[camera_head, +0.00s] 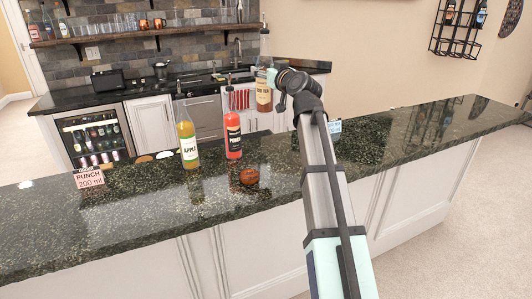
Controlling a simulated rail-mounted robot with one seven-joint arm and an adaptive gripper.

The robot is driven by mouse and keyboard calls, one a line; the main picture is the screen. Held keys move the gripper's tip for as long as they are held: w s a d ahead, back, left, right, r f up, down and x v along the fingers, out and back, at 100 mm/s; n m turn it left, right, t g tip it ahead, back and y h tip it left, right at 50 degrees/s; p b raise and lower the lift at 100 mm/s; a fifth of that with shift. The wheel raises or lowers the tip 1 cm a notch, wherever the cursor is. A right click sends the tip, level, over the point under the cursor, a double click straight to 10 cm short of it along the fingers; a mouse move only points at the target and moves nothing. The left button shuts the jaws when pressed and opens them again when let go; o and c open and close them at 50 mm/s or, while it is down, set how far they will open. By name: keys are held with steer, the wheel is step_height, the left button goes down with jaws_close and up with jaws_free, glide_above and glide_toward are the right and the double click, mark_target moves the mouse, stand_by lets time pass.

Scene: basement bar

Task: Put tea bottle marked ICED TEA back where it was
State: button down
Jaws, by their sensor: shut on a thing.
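The tea bottle (263,97) is clear with brown liquid and a label that seems to read ICED TEA. A yellow APPLE bottle (188,150) and a red PUNCH bottle (233,138) stand upright on the counter to the lower left.
A small round brown object (249,175) sits in front of the red bottle. A PUNCH 200 ml card (89,178) stands at left, and another small card (335,127) is beside my arm. The counter's right side is clear.

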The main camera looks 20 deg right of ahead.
steer(key=w+d+r, duration=0.1)
steer(key=w+r, duration=0.2)
step_height(320, 180, down, 20)
steer(key=p, duration=0.3)
steer(key=shift+w+d+f+m+h, duration=0.15)
steer(key=shift+w+d+m+h, duration=0.15)
steer(key=shift+w+h, duration=0.1)
steer(key=shift+f, duration=0.15)
steer(key=shift+c, duration=1.4)
jaws_free()
steer(key=s+d+b, duration=0.2)
steer(key=s+b, duration=0.1)
steer(key=s, duration=0.9)
